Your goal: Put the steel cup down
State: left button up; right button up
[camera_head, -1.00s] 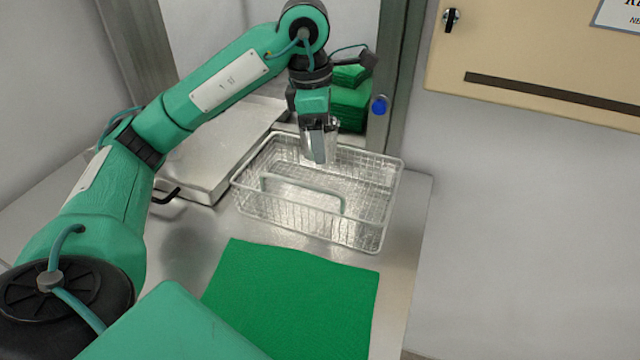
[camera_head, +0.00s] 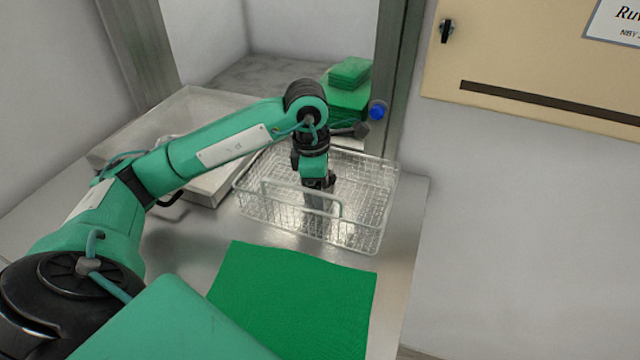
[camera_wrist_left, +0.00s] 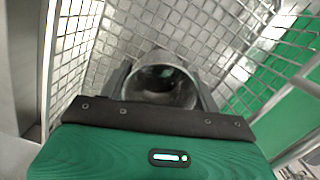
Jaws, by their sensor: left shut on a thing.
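The steel cup (camera_wrist_left: 163,82) is between the fingers of my left gripper (camera_head: 318,192), which is shut on it. In the wrist view I look down into its round open mouth, with mesh around it. In the head view the cup is mostly hidden by the gripper and blends with the wire. The gripper points down inside the wire basket (camera_head: 376,215), near its middle, behind the basket's handle. I cannot tell whether the cup's base touches the basket floor. My right gripper is not in view.
A green mat (camera_head: 295,300) lies in front of the basket on the steel counter (camera_head: 398,265). A steel box-like unit (camera_head: 203,185) stands left of the basket. Folded green cloths (camera_head: 347,100) are stacked behind, by a post with a blue button (camera_head: 377,109). A beige cabinet (camera_head: 540,60) hangs at right.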

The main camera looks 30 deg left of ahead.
pick_arm(q)
jog(key=shift+f, duration=0.2)
jog(key=shift+f, duration=0.15)
jog(key=o, duration=1)
jog(key=shift+r, duration=0.25)
jog(key=shift+s+a+r+b, duration=0.15)
jog(key=shift+r+b, duration=0.4)
jog(key=shift+r, duration=1.45)
jog(key=shift+s+a+r+b, duration=0.1)
jog(key=shift+a+r+b, duration=0.3)
jog(key=shift+r, duration=1.55)
jog(key=shift+s+a+r+b, duration=0.1)
jog(key=shift+r+b, duration=0.55)
jog(key=shift+r, duration=1.35)
